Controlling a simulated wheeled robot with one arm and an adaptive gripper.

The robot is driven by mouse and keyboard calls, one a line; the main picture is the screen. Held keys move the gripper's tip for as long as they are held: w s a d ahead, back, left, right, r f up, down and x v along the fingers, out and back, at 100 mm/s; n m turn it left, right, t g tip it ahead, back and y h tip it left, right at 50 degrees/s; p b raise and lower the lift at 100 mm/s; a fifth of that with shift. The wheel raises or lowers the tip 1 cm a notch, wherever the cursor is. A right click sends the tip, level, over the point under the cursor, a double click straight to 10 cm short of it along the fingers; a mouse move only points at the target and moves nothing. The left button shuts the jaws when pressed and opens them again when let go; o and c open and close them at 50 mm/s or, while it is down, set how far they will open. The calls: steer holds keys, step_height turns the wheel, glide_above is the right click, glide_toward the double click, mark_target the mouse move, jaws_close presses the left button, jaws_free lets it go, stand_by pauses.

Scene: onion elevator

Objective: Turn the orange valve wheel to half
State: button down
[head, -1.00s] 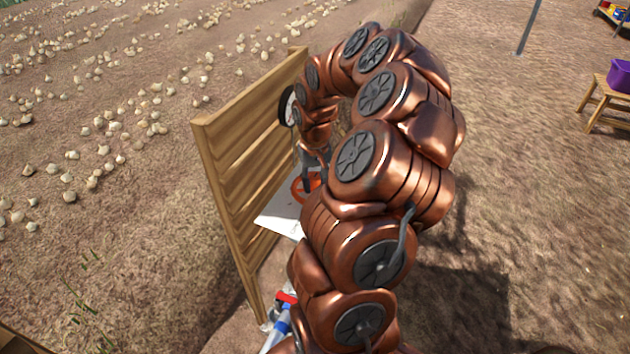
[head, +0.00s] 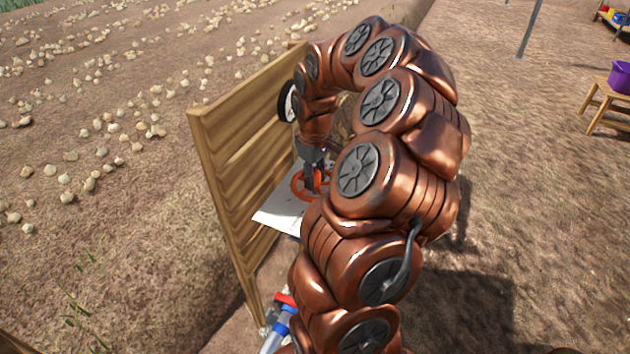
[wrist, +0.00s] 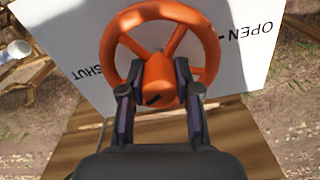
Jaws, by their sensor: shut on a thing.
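The orange valve wheel (wrist: 205,32) lies over a white plate (wrist: 243,75) marked OPEN on the right and SHUT on the left in the wrist view. My gripper (wrist: 157,88) reaches over the near rim, with one finger on each side of the orange hub, which bears a dark mark. It is shut on the wheel at the hub. In the head view the wheel (head: 298,186) shows beside the wooden panel, partly hidden by my gripper (head: 315,185) and arm. The white plate (head: 275,215) shows below it.
A slatted wooden panel (head: 235,150) stands close left of my arm, with a round dial (head: 287,102) at its top. Red and blue pipe parts (head: 280,320) are low in front. A wooden bench (head: 605,103) with a purple tub (head: 621,76) stands far right. The ground between is clear.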

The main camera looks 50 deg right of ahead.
mark_target(314, 172)
steer(key=n+b, duration=0.1)
steer(key=n, duration=0.4)
steer(key=shift+n, duration=0.3)
steer(key=n, duration=0.5)
steer(key=shift+n, duration=0.3)
steer(key=c, duration=0.8)
jaws_free()
step_height(314, 172, up, 11)
steer(key=shift+r, duration=0.5)
